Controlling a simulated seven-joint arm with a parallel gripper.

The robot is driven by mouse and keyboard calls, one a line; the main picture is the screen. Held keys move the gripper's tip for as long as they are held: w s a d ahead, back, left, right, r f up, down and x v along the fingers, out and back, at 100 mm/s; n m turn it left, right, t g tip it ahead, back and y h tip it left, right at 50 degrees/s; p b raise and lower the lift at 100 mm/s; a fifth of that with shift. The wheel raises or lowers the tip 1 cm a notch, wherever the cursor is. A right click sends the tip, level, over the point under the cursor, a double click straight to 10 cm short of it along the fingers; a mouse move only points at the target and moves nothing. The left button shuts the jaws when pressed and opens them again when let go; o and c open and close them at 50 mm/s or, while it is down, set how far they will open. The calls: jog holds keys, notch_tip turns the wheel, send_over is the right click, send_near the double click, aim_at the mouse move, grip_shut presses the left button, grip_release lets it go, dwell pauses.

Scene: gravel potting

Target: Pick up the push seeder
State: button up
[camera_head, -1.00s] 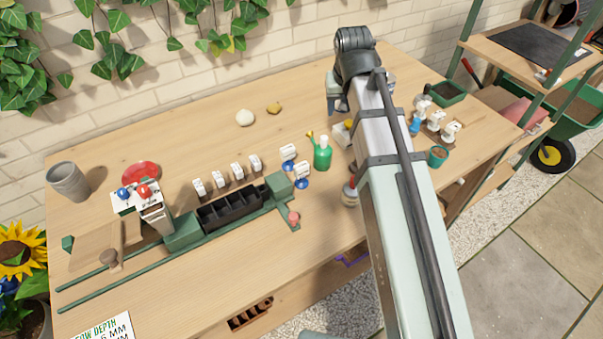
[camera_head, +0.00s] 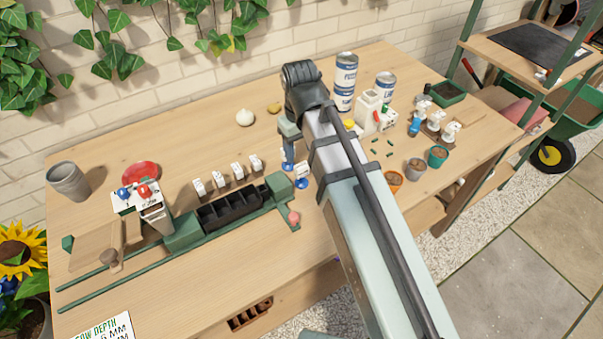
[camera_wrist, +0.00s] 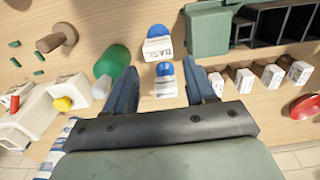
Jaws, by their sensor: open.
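I cannot tell for certain which piece is the push seeder. Two small blue-and-white pieces stand near the middle of the bench. One blue-and-white piece (camera_wrist: 165,72) shows between my fingers in the wrist view. The other, the labelled piece (camera_wrist: 158,42), stands just beyond it; in the head view it is the nearer one (camera_head: 302,172). My gripper (camera_wrist: 161,72) is open and empty, its fingers pointing down towards these pieces. In the head view my gripper (camera_head: 288,148) partly covers the farther piece. A blue-topped piece (camera_head: 123,193) and a red-topped piece (camera_head: 145,190) stand at the left.
White labelled blocks (camera_head: 227,177) line the black tray (camera_head: 230,208). Cans (camera_head: 345,80) and pots (camera_head: 415,168) stand right.

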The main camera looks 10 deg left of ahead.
aim_at(302, 165)
jog(key=shift+s+d+f, duration=0.1)
jog(key=shift+f, duration=2)
jog(key=shift+d+f, duration=0.1)
jog(key=shift+f, duration=2)
jog(key=c, duration=0.7)
